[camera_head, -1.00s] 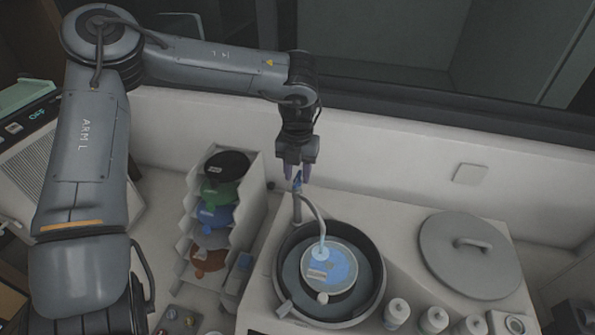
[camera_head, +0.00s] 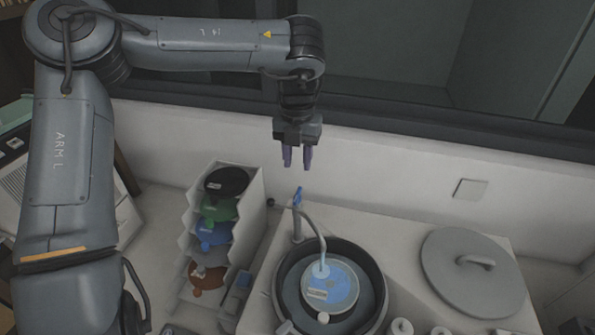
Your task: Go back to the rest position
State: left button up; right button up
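My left gripper (camera_head: 297,158) hangs in the air above the back of the press, fingers pointing down. Its two purple-grey fingers are apart with nothing between them. Below it, clear of the fingertips, is the small blue lever (camera_head: 298,196) on top of the press's curved tap pipe (camera_head: 318,238). The pipe arches over the round dark basin (camera_head: 376,282) and ends above a blue and white disc (camera_head: 341,284) inside it. My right gripper does not show.
A grey round lid (camera_head: 470,285) with a handle lies on the white housing at right. A stepped rack (camera_head: 250,195) with black, green, blue and brown discs stands left of the basin. Bottle tops (camera_head: 401,327) show at the bottom edge. A white wall runs behind.

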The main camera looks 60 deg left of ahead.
pick_arm(q)
jog(key=shift+r, duration=0.65)
